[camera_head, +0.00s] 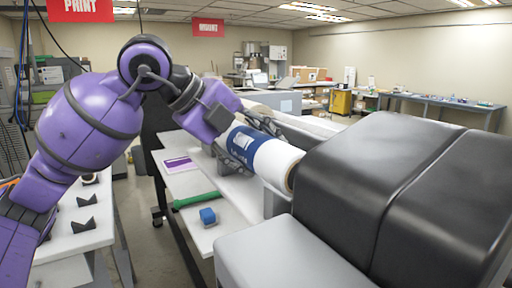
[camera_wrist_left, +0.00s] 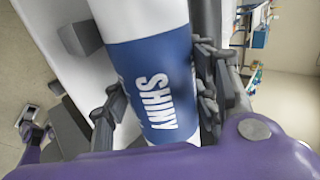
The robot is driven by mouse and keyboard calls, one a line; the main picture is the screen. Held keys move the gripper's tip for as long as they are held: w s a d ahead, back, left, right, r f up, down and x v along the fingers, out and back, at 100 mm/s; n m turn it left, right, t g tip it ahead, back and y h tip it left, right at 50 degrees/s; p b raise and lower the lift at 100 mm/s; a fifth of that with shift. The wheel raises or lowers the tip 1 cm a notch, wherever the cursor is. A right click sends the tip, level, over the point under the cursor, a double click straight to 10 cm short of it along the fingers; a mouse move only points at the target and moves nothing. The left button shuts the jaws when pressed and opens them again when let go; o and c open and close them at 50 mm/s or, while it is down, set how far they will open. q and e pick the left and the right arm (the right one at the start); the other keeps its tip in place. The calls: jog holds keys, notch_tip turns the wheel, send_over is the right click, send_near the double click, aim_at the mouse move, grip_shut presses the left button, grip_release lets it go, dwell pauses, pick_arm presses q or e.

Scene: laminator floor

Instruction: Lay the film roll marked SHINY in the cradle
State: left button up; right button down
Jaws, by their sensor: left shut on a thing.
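The film roll (camera_head: 276,162) is white with a wide blue band. In the left wrist view the band of this roll (camera_wrist_left: 153,85) reads SHINY. My left gripper (camera_head: 250,142) is shut on the roll around the blue band, with one finger on each side in the left wrist view (camera_wrist_left: 162,92). The roll lies lengthwise along the machine, above a white ledge. Grey blocks (camera_head: 275,203) stand at the ledge and look like cradle supports. I cannot tell whether the roll touches them. My right gripper is not in view.
A large black and grey casing (camera_head: 385,190) fills the right front, close to the roll's near end. A white shelf (camera_head: 190,184) holds a purple card, a green tool (camera_head: 196,200) and a blue item (camera_head: 208,216). A white table (camera_head: 95,238) at left carries black V-shaped stands.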

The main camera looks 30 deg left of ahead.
pick_arm(q)
jog(key=shift+r, duration=0.1)
jog(key=o, duration=1.6)
jog(key=shift+o, duration=0.3)
jog(key=v, duration=1.2)
